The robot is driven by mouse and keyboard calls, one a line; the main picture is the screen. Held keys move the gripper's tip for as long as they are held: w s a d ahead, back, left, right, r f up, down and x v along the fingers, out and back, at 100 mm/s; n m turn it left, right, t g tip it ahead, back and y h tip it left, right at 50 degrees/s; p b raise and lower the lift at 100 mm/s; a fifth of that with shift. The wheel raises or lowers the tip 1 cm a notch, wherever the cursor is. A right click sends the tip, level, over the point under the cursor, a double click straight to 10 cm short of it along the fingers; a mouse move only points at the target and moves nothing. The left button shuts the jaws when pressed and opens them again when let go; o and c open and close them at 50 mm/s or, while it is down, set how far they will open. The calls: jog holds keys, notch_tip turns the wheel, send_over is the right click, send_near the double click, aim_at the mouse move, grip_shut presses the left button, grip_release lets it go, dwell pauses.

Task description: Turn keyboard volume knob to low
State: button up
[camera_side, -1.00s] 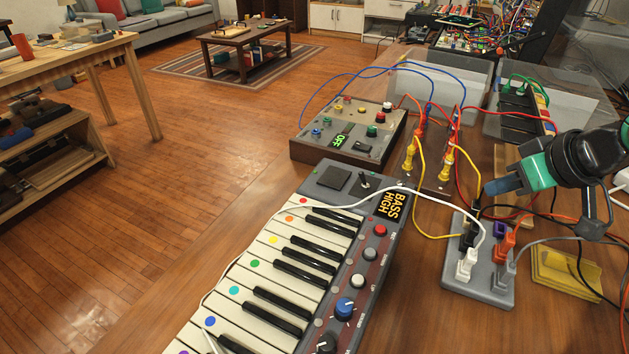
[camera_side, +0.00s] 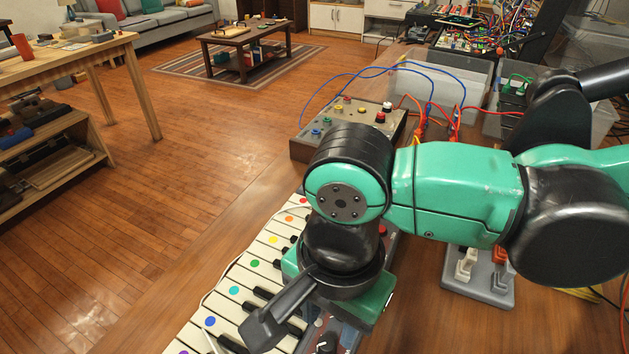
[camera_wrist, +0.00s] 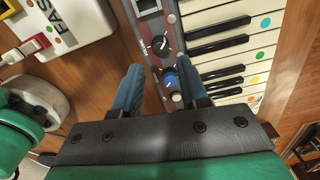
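The keyboard (camera_side: 232,287) lies on the wooden table, with white and black keys and coloured dots. Its control panel is mostly hidden by my arm in the side view. There, my gripper (camera_side: 268,322) hangs over the lower keys and panel. In the wrist view my gripper (camera_wrist: 159,68) is open, with blue-grey fingers spread apart. A blue knob (camera_wrist: 170,79) shows between them, closer to the right finger; I cannot tell whether they touch. A black knob with a white pointer (camera_wrist: 160,45) sits just beyond it. No volume label is readable.
A control box (camera_side: 308,133) with coloured knobs and cables stands behind the keyboard. In the wrist view a white device (camera_wrist: 75,22) with a red plug lies at upper left.

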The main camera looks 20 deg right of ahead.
aim_at(327, 342)
jog(key=shift+w+f, duration=0.1)
jog(key=shift+f, duration=2.5)
grip_shut()
